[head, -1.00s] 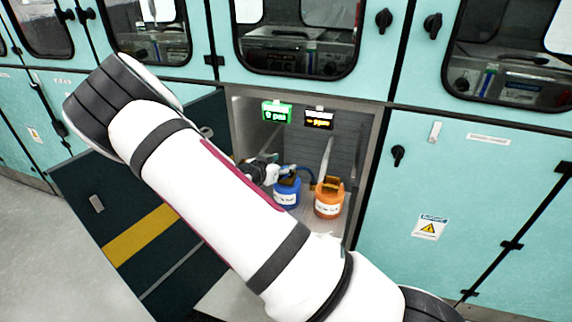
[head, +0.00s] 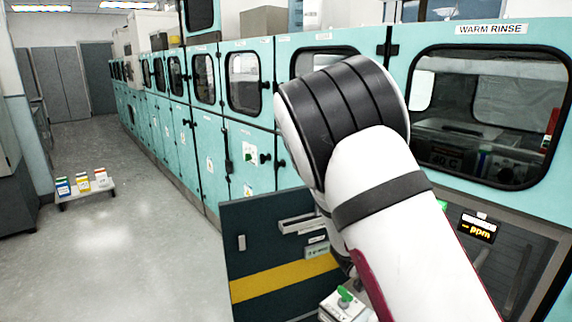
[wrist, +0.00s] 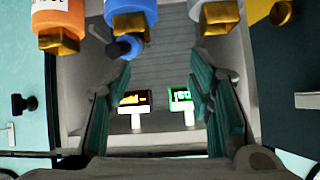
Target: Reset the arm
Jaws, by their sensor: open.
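My arm (head: 405,190) crosses the right half of the head view, and my gripper is hidden there. In the wrist view my gripper (wrist: 159,80) is open, its two teal-lined fingers apart with nothing between them. Past the fingers is the open compartment (wrist: 160,80) with two small lit displays, one yellow (wrist: 137,99) and one green (wrist: 180,96). Along the top edge are an orange container (wrist: 60,14), a blue container (wrist: 130,6) and a pale container (wrist: 215,5), with brass-coloured parts. They are cut off by the frame.
The dark door with a yellow stripe (head: 283,280) stands open beside the compartment. A white item with a green knob (head: 345,297) shows low beside my arm. A low rack with several small containers (head: 84,188) stands on the open floor at left. Teal cabinets line the wall.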

